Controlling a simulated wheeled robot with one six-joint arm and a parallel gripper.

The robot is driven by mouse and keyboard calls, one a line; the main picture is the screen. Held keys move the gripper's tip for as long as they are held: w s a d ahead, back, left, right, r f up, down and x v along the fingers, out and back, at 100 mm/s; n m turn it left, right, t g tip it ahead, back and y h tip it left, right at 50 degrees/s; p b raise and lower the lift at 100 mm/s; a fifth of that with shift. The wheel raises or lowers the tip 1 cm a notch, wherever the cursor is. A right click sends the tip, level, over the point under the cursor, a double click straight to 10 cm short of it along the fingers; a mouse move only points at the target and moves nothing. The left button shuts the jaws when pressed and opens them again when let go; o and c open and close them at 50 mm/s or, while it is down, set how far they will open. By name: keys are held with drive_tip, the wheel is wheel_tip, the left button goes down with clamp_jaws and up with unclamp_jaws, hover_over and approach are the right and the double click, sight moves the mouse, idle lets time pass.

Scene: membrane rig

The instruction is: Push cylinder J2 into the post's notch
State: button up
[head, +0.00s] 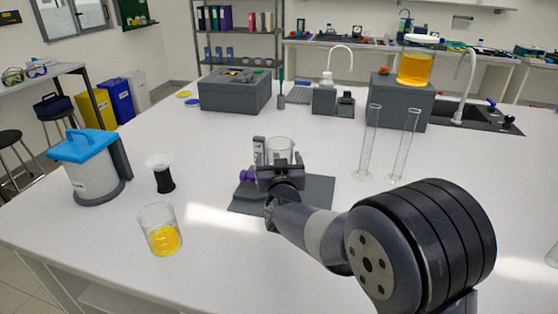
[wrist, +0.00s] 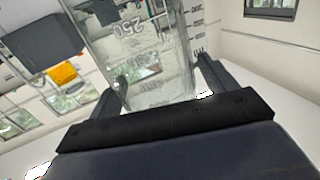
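My gripper (head: 279,168) is low over the dark mat at the middle of the bench. A clear glass vessel (head: 281,149) stands upright just beyond it; I take it for cylinder J2, but no such name is readable. In the wrist view the glass (wrist: 145,45) fills the space between my two fingers and shows a "250" mark. Whether the fingers press on it or only flank it is unclear. A grey post (head: 258,147) with a pale label is just left of the glass, with a purple knob (head: 247,176) low beside it. The notch is hidden.
A beaker of yellow liquid (head: 161,231), a black-and-white item (head: 160,173) and a blue-lidded container (head: 90,165) stand left. Two tall glass tubes (head: 368,145) stand right. Grey boxes (head: 235,92) are behind. The dark mat (head: 318,190) has clear bench around it.

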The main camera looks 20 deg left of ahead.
drive_tip(key=shift+o, duration=0.5)
drive_tip(key=shift+s, duration=0.1)
drive_tip(key=b+v, duration=0.1)
drive_tip(key=v, duration=0.9)
drive_tip(key=shift+s+d+b, duration=0.2)
drive_tip(key=shift+s+b, duration=0.1)
drive_tip(key=shift+w, duration=0.1)
drive_tip(key=p+x, duration=0.1)
drive_tip(key=x, duration=0.8)
drive_tip(key=shift+w+a+p, duration=0.3)
drive_tip(key=shift+a+p, duration=0.05)
drive_tip(key=shift+p, duration=0.05)
